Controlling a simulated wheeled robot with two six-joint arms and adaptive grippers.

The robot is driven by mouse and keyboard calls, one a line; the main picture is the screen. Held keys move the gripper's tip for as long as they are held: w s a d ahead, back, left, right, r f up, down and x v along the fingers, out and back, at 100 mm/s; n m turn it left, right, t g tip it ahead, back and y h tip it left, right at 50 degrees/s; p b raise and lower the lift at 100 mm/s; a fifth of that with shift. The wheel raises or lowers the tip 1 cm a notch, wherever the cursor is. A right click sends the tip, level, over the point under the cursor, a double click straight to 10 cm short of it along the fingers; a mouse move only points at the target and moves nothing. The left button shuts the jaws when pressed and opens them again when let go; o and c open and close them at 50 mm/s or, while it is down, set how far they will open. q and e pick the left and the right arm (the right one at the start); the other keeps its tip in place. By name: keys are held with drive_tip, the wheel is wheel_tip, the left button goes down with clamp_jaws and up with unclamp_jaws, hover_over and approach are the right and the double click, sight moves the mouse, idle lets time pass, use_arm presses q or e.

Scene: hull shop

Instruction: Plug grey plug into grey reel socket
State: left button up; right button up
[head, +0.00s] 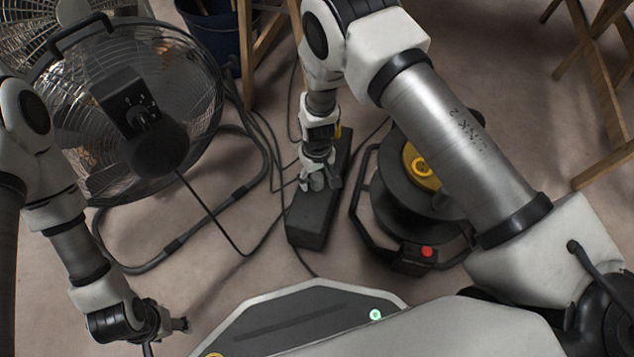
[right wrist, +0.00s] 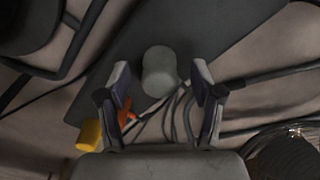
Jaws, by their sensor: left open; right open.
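The grey plug (right wrist: 158,72) stands on the dark power strip (head: 312,222) and shows as a blunt grey cylinder in the right wrist view. My right gripper (head: 320,183) is over the strip, open, with its fingers on either side of the plug; I cannot tell whether they touch it. The cable reel (head: 398,205) stands just right of the strip, with a yellow hub (head: 421,166) and a red button (head: 427,251). My right arm covers part of the reel, and I cannot make out its grey socket. My left gripper (head: 180,325) is open and empty at lower left.
A large fan (head: 135,110) on a tubular stand fills the left. Several cables cross the floor around the strip. A yellow plug (right wrist: 90,135) and an orange piece (right wrist: 127,112) lie near the right gripper. Wooden trestle legs (head: 601,85) stand at right; a blue bucket (head: 216,30) is behind.

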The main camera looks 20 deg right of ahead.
sight(317, 175)
drive_tip(key=c, duration=1.2)
drive_tip(key=shift+o, duration=0.2)
drive_tip(key=shift+r, duration=0.1)
wheel_tip(317, 175, up, 10)
drive_tip(key=p, duration=0.6)
drive_tip(key=shift+d, duration=0.1)
